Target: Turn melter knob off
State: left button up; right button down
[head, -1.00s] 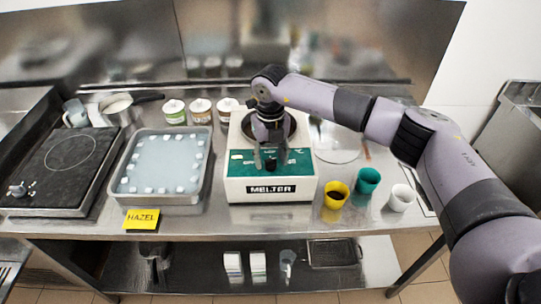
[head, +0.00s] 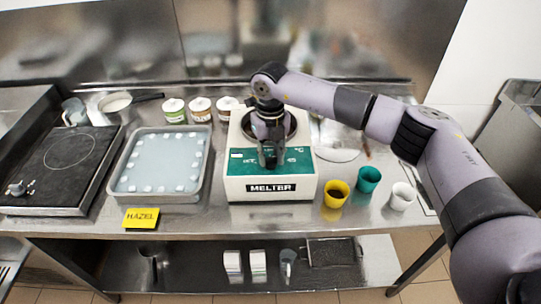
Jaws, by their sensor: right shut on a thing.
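The melter (head: 271,188) is a cream box with a green front panel and a black "MELTER" label, at the middle of the steel table in the head view. My right gripper (head: 270,161) points down at the green panel, with its fingers close together. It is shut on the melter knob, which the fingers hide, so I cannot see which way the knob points. The round well in the melter's top is partly covered by my right arm. My left gripper is not in view.
A yellow cup (head: 336,193), a green cup (head: 368,179) and a white cup (head: 402,196) stand right of the melter. A tray (head: 123,188) and a dark hotplate (head: 55,165) are at left. Lidded tubs (head: 200,109) stand behind. A yellow HAZEL card (head: 141,217) lies at the front edge.

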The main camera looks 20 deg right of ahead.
jog(key=n+b, duration=0.5)
jog(key=shift+f+n, duration=0.2)
jog(key=shift+n, duration=0.1)
jog(key=n+b, duration=0.3)
jog(key=shift+n, duration=0.3)
jog(key=n+b, duration=0.2)
jog(key=n, duration=0.1)
jog(key=shift+r+n, duration=0.1)
jog(key=shift+n, duration=0.2)
jog(key=n+b, duration=0.1)
jog(key=n, duration=0.2)
jog(key=shift+n, duration=0.3)
jog(key=n+b, duration=0.1)
jog(key=n, duration=0.2)
jog(key=shift+r+n, duration=0.1)
jog(key=shift+n, duration=0.2)
jog(key=n, duration=0.3)
jog(key=shift+n, duration=0.3)
jog(key=shift+r+n+b, duration=0.1)
jog(key=shift+n+b, duration=0.2)
jog(key=shift+n, duration=1.6)
